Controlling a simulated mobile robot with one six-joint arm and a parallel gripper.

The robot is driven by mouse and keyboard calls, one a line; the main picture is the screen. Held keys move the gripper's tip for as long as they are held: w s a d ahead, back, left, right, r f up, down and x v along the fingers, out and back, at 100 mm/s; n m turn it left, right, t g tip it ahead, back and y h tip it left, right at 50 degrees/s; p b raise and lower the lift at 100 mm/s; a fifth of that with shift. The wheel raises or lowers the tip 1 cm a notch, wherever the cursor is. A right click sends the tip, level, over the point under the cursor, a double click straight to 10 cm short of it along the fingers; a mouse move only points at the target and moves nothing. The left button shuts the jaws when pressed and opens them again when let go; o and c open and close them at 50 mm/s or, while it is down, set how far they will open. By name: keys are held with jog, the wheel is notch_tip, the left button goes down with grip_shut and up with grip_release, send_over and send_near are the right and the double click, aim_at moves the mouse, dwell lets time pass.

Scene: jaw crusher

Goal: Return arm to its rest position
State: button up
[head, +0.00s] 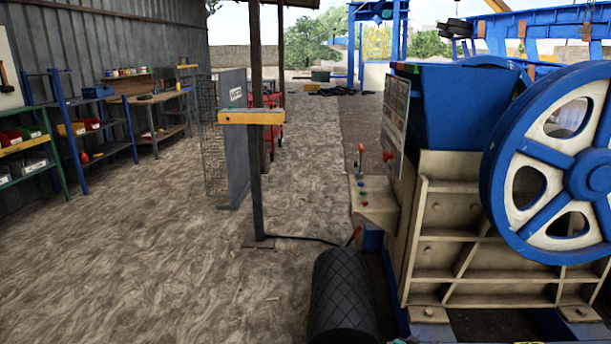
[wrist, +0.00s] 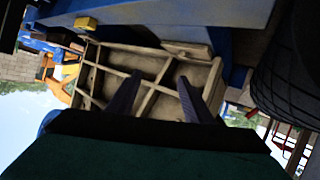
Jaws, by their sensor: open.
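My gripper (wrist: 156,92) shows in the wrist view. Its two dark fingers stand apart with nothing between them, so it is open and empty. Behind the fingers is the beige ribbed side of the jaw crusher (wrist: 140,62), seen at a tilt. I cannot tell the exact gap between fingertips and ribs. The head view shows the crusher's beige body (head: 475,235) at the right, with its blue flywheel (head: 587,180). My arm and gripper do not show in the head view.
A control panel (head: 372,193) with a lever adjoins the crusher. A post (head: 257,180) with a yellow bar stands mid-left. Shelves (head: 25,150) line the left wall. The left floor is clear.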

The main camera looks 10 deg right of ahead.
jog(key=s+a+r+n+t+y+p, duration=0.15)
jog(key=a+n+y+p, duration=0.75)
jog(key=a, duration=2.4)
jog(key=s+a+f+n+g+y+p, duration=0.15)
jog(key=s+a+g, duration=0.25)
jog(key=s+a, duration=0.5)
jog(key=s+a+f+n+g+y+p, duration=0.1)
jog(key=s+a+g+y+p, duration=0.3)
jog(key=s, duration=0.9)
jog(key=s+d+r+m+g+h+b, duration=0.1)
jog(key=s+d+g, duration=0.1)
jog(key=s, duration=0.6)
jog(key=s+d+r+m+g+h+b, duration=0.1)
jog(key=s+g, duration=0.3)
jog(key=s, duration=0.5)
jog(key=shift+s+d+r+m+h, duration=0.15)
jog(key=shift+d+r+m+h, duration=0.2)
jog(key=shift+d+r+h, duration=0.4)
jog(key=shift+f+g, duration=0.1)
jog(key=shift+g, duration=0.15)
